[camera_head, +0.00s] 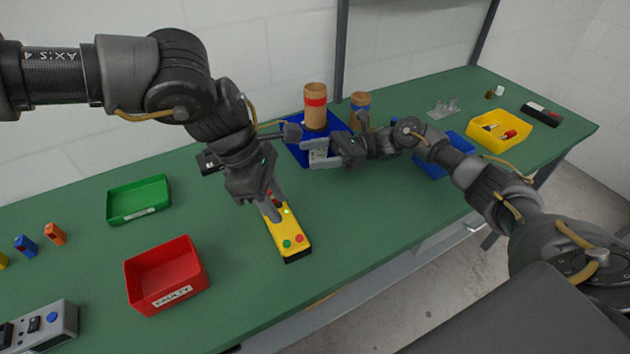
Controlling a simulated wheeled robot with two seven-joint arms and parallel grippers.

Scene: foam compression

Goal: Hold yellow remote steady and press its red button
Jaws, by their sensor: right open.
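The yellow remote (291,236) lies on the green bench, its near end pointing down and slightly right. A red button (299,238) and a green button (287,243) show near that end. My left gripper (277,212) points down at the remote's far half, its fingers over or beside it and partly covering it. Whether its fingers clamp the remote cannot be told. My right gripper (298,143) is open and empty, behind and to the right of the remote, in front of a blue bin (335,123).
A red bin labelled FAULTY (160,285) and a green tray (140,205) stand left of the remote. A yellow bin (497,142) holds parts at right, and another blue bin (441,165) is partly behind my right arm. The bench nearest the remote is clear.

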